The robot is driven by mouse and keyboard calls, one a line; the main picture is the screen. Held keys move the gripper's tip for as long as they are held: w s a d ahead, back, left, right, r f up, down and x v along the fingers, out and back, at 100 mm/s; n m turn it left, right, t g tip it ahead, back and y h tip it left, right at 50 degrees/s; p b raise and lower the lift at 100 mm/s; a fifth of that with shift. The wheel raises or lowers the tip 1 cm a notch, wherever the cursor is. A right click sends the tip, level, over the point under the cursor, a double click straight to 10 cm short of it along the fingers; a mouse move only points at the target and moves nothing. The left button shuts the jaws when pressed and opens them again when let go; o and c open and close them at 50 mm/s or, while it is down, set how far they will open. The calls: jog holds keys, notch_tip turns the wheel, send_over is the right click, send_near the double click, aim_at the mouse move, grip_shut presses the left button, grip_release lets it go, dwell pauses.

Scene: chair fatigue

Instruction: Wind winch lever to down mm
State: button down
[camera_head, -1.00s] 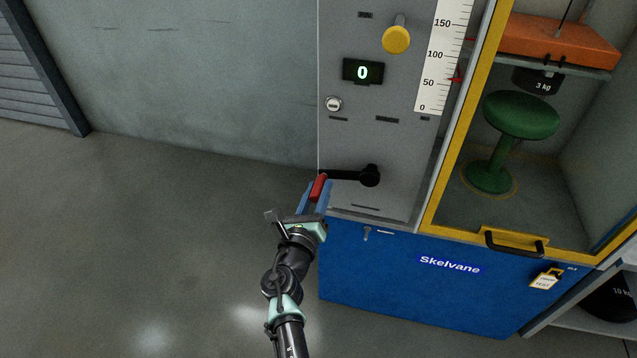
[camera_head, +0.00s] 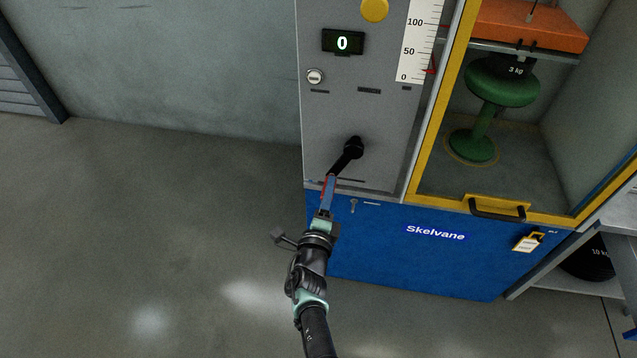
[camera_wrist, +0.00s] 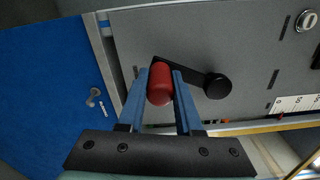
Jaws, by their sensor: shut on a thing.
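The winch lever (camera_head: 345,163) is a black crank on the grey front panel (camera_head: 390,150). In the head view it points down and to the left from its hub. Its red grip (camera_wrist: 160,84) sits between the blue fingers of my gripper (camera_wrist: 160,88) in the wrist view. My gripper (camera_head: 329,185) is shut on this red grip, which is mostly hidden in the head view. The ruler scale (camera_head: 417,45) has a red pointer (camera_head: 432,63) near its lower end. The display (camera_head: 343,42) reads 0.
A yellow knob (camera_head: 374,9) is above the display. The floor at left is clear.

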jog(key=shift+s+d+f+n+p, duration=0.2)
jog(key=shift+d+n+p, duration=0.05)
jog(key=shift+d+n, duration=0.55)
jog(key=shift+s+d+f+n+p, duration=0.2)
jog(key=shift+s+d+n+p, duration=0.1)
jog(key=shift+d+n, duration=0.5)
jog(key=shift+s+d+f+n+p, duration=0.15)
jog(key=shift+d+f+n+p, duration=0.1)
jog(key=shift+d+n, duration=0.55)
jog(key=shift+a, duration=0.1)
jog(key=c, duration=0.6)
grip_release()
jog(key=shift+r, duration=0.1)
jog(key=shift+a, duration=0.1)
jog(key=p+v, duration=0.8)
jog(key=v, duration=0.5)
